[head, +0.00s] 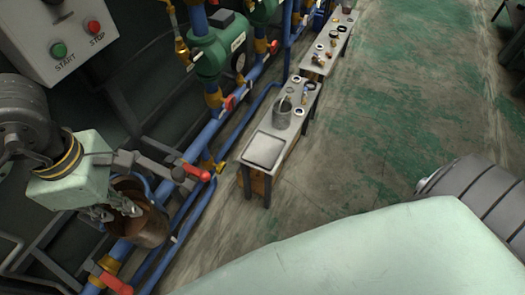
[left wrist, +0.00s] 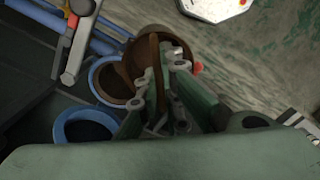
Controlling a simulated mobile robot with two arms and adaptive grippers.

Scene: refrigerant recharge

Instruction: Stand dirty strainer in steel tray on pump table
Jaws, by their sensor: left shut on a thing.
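The dirty strainer (head: 152,228) is a brown, rusty, hollow cylinder at the lower left of the head view. My left gripper (head: 118,210) is shut on it, and it hangs tilted beside the blue pipes. In the left wrist view the brown strainer (left wrist: 128,62) shows its open round end, with the fingers of my left gripper (left wrist: 165,85) at its wall. The steel tray (head: 251,161) is a shallow square tray at the near end of the pump table (head: 278,165), right of the gripper and apart from it. My right gripper is not in view.
A grey metal pot (head: 283,113) with something in it stands behind the tray, with small parts farther along. Blue pipes with red-handled valves (head: 196,172) run between my left gripper and the table. A start-stop box (head: 62,38) is at upper left. Floor at right is clear.

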